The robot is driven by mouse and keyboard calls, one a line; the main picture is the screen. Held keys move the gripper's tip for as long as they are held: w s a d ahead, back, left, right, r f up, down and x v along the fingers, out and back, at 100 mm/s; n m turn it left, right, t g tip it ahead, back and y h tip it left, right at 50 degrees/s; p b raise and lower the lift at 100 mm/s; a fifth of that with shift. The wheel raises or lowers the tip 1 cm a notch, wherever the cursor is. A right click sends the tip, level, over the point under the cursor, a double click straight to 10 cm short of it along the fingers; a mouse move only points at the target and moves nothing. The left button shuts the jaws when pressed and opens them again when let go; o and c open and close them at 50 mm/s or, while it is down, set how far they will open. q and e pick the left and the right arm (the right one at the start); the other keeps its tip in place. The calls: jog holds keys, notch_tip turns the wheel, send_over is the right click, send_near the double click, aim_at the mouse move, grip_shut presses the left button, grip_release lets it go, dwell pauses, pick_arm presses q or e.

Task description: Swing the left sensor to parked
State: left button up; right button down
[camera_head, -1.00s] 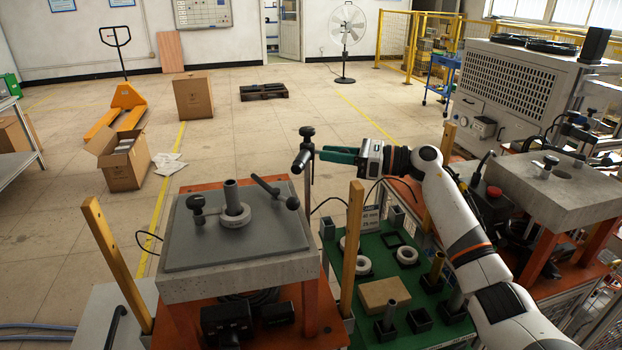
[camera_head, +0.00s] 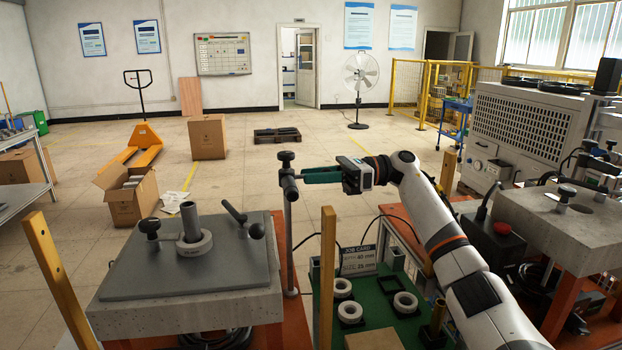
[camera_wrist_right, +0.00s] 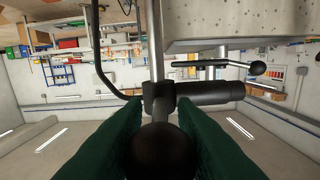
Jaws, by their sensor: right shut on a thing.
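The left sensor (camera_head: 290,185) is a dark head on a thin upright post (camera_head: 291,245), with a black knob (camera_head: 286,156) on top. My right gripper (camera_head: 304,177) comes in from the right with green fingers and is shut on the sensor near the post top. In the right wrist view the green fingers (camera_wrist_right: 160,135) flank a round black knob, and a dark cylinder (camera_wrist_right: 205,93) points to the right. The contact is partly hidden. My left gripper is not in view.
The plate carries a ring with a tube (camera_head: 194,240), a black-knobbed clamp (camera_head: 150,230) and a lever (camera_head: 240,218). A wooden post (camera_head: 327,275) stands near the green tray (camera_head: 380,312) of rings. A second heater block (camera_head: 560,215) is on the right.

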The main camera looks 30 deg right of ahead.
jog(key=shift+r, duration=0.15)
jog(key=c, duration=1.2)
grip_release()
jog(key=shift+w, duration=0.1)
jog(key=shift+s+d+f, duration=0.2)
jog(key=shift+d, duration=0.35)
jog(key=b+v, duration=0.1)
jog(key=v, duration=0.5)
jog(key=shift+d, duration=0.25)
jog(key=shift+r, duration=0.2)
